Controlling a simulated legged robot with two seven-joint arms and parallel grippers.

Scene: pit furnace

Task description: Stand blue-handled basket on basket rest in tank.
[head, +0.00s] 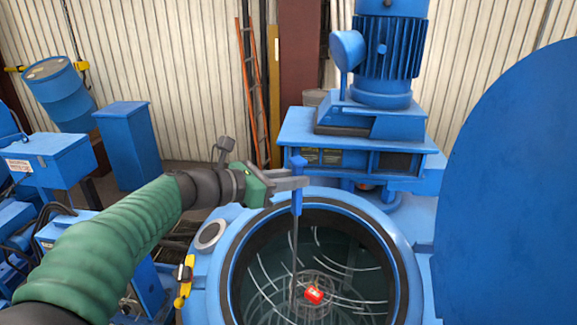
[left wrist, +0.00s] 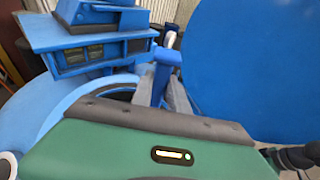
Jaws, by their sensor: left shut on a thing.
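My left gripper (head: 297,184) is shut on the upright blue handle (head: 297,200) above the tank opening. The handle also shows between the fingers in the left wrist view (left wrist: 165,72). A thin dark rod runs down from the handle into the round blue tank (head: 408,265). Pale curved wires and small rings show deep inside the tank. I cannot clearly separate the basket from the basket rest there, nor tell whether they touch. A red piece (head: 314,295) shows near the rod's lower end. My right gripper is not in view.
A blue motor unit (head: 388,50) stands behind the tank. A large round blue plate (head: 515,190) rises close on the right. A blue drum (head: 60,93) and a blue box-shaped post (head: 128,145) are at the left. An orange ladder (head: 248,95) leans at the back wall.

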